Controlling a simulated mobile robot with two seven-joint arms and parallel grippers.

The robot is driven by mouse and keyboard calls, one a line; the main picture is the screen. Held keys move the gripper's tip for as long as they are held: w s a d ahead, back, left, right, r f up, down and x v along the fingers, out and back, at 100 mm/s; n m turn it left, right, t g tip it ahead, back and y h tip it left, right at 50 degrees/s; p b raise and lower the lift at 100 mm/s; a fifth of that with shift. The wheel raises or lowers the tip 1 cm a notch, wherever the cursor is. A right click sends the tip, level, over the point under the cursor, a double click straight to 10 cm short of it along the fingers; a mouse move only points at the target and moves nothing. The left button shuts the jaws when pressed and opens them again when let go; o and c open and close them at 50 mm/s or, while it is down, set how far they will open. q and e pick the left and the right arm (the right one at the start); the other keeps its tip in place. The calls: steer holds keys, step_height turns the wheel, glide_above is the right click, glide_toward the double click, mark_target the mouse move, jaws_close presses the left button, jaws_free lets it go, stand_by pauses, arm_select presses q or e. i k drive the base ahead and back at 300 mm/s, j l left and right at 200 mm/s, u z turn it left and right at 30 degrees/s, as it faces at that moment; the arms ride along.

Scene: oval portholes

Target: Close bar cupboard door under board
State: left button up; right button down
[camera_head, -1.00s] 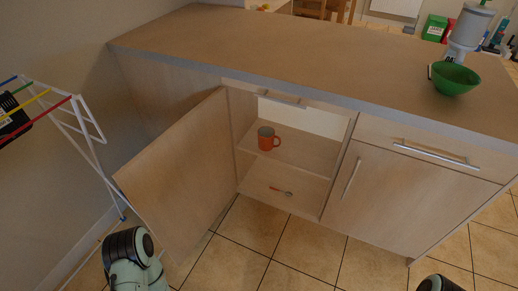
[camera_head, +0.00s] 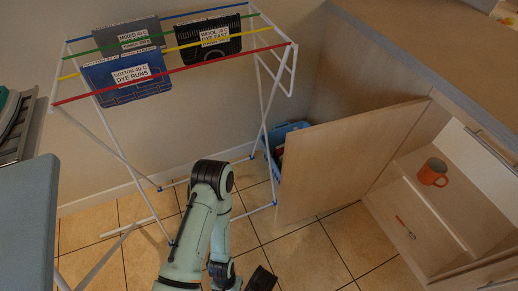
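The bar cupboard door (camera_head: 335,160) is a pale wood panel under the board (camera_head: 435,45). It stands wide open, swung out to the left of the cupboard opening. Inside the open cupboard (camera_head: 440,215) an orange mug (camera_head: 433,172) stands on the shelf, and a small red-handled utensil (camera_head: 405,226) lies on the bottom. My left arm rises from the bottom edge, left of the door and apart from it, and bends back down. A dark part near its end shows at the bottom edge; its fingers cannot be made out. My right gripper is out of view.
A drying rack (camera_head: 270,95) with coloured bars and labelled baskets (camera_head: 127,75) stands at the left, its legs near my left arm. A blue crate (camera_head: 285,140) sits on the floor behind the door. Tiled floor (camera_head: 310,255) in front of the door is clear.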

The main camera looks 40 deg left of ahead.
mark_target(328, 166)
steer(key=i+j+u, duration=0.15)
steer(key=j+u, duration=0.2)
steer(key=i+j+u, duration=0.15)
steer(key=j+u, duration=0.15)
steer(key=j, duration=0.15)
steer(key=j+u, duration=0.1)
steer(key=u, duration=0.15)
steer(key=i, duration=0.1)
steer(key=j+z, duration=0.05)
